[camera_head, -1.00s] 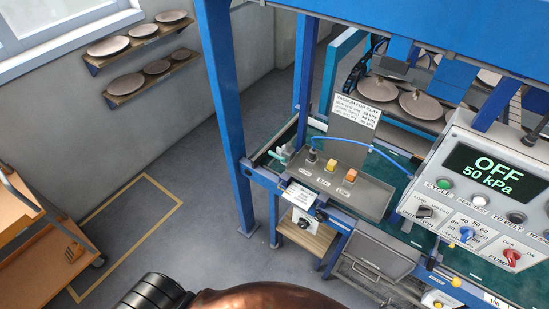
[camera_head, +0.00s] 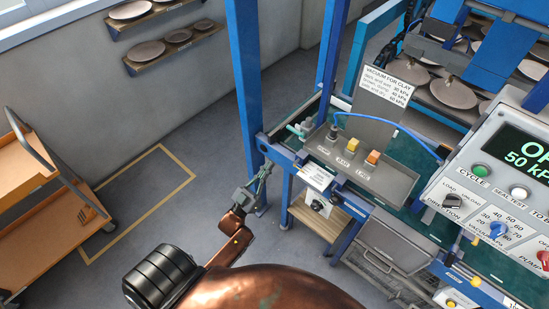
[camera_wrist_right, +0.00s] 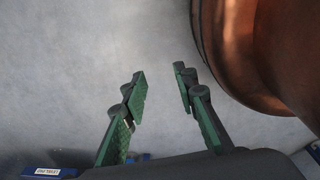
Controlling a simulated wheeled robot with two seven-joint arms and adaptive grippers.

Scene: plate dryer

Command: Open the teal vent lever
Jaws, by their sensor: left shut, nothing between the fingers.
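The teal vent lever (camera_head: 297,130) is a small teal handle at the left end of the grey control tray, beside the blue post. My left gripper (camera_head: 264,174) is shut and empty, in front of the blue frame. In the picture it is below and left of the lever, apart from it. My right gripper shows only in the right wrist view (camera_wrist_right: 163,82), open with nothing between its fingers, over plain grey floor. The lever is not seen in that view.
The grey tray (camera_head: 395,185) carries a yellow button (camera_head: 352,145), an orange button (camera_head: 373,157) and a blue hose. A sign (camera_head: 388,85) stands behind. The control panel (camera_head: 490,180) is at right. An orange cart (camera_head: 50,195) stands left. Floor between is clear.

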